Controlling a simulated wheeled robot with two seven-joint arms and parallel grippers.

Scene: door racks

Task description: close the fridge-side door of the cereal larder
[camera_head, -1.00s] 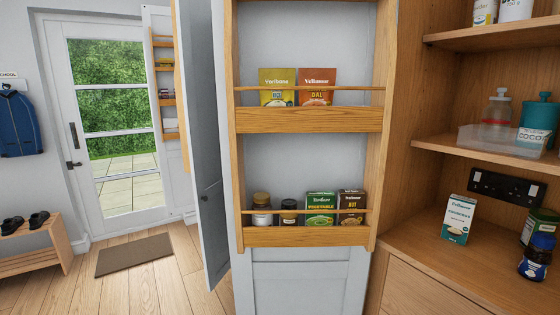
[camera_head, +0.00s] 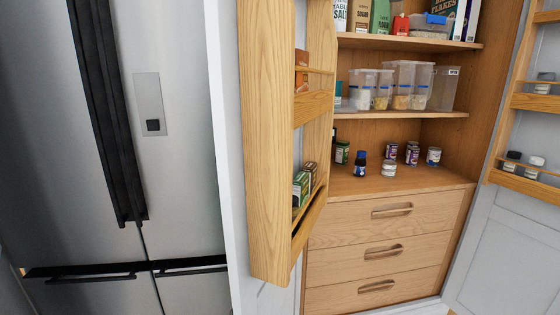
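The fridge-side door (camera_head: 221,150) of the larder stands open between the fridge and the larder opening, seen nearly edge-on with its pale edge toward me. Its wooden rack (camera_head: 268,160) faces right and holds small boxes (camera_head: 301,188) on the lower shelf and an orange packet (camera_head: 301,70) above. The cereal larder (camera_head: 390,150) is open behind it, with shelves and wooden drawers. The door's handle side and outer face are hidden from me. Neither of my grippers is in view.
The steel fridge (camera_head: 170,190) with black handles (camera_head: 107,110) fills the left. The larder's other door (camera_head: 505,225), with wooden racks of jars, stands open at the right. Clear tubs (camera_head: 405,85), jars (camera_head: 389,168) and packets (camera_head: 380,18) stand on the shelves inside.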

